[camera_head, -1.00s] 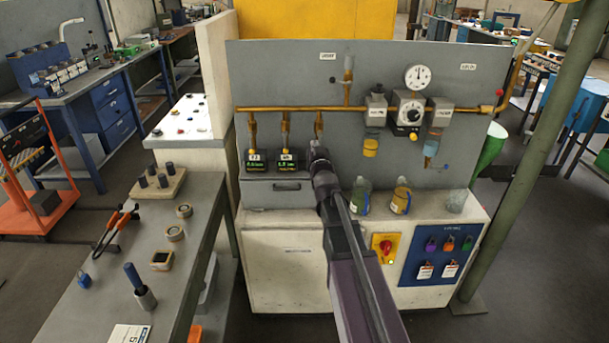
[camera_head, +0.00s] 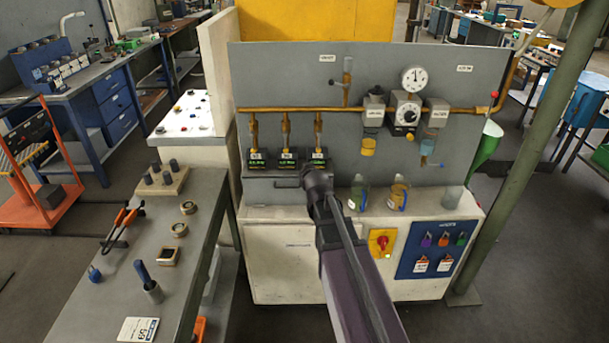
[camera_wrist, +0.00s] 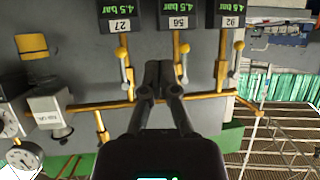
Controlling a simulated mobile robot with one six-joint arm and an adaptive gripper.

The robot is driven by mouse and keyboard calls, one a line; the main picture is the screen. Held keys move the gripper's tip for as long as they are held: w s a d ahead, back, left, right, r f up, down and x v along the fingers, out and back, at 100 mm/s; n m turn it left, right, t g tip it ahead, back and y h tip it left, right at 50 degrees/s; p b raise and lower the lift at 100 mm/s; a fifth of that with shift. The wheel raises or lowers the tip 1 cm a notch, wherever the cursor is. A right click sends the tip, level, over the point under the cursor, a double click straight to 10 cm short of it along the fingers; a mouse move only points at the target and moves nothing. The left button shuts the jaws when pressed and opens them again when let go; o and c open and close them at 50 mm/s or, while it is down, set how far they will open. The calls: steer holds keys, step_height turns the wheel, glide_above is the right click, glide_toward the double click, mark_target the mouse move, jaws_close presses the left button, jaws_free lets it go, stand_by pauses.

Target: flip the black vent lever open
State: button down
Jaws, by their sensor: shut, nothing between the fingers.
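The black vent lever (camera_head: 335,82) sticks out sideways to the left from a short upright pipe (camera_head: 347,92), below a small white label high on the grey panel. I cannot make out the lever in the wrist view, where a short brass stub (camera_wrist: 102,125) leaves the main pipe. My gripper (camera_head: 316,172) is in front of the lower panel, well below the lever and apart from it. In the wrist view its two dark fingers (camera_wrist: 159,78) are together and empty, between two small yellow valves with silver levers.
Three pressure displays (camera_head: 288,159) sit low on the panel under the brass pipe (camera_head: 280,109). Filter units and a round gauge (camera_head: 414,78) are to the right. Jars (camera_head: 398,195) stand on the ledge. A grey bench (camera_head: 160,250) with tools is at left.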

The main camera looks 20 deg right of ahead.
steer(key=shift+s+a+f+g, duration=0.2)
steer(key=shift+s+g, duration=0.05)
steer(key=shift+s, duration=0.15)
steer(key=shift+s+a+f+g, duration=0.15)
steer(key=shift+s+a+g, duration=0.1)
steer(key=shift+s, duration=0.1)
steer(key=shift+s, duration=0.1)
steer(key=s+a+f+g, duration=0.2)
steer(key=s+f+g, duration=0.1)
steer(key=s, duration=0.5)
steer(key=s+a+f+n+g+y, duration=0.1)
steer(key=s+a+f+g, duration=0.2)
steer(key=s+g, duration=0.2)
steer(key=s+a+f+g, duration=0.2)
steer(key=s+f+g, duration=0.1)
steer(key=s, duration=0.8)
steer(key=shift+a+g+y, duration=0.3)
steer(key=shift+g, duration=0.1)
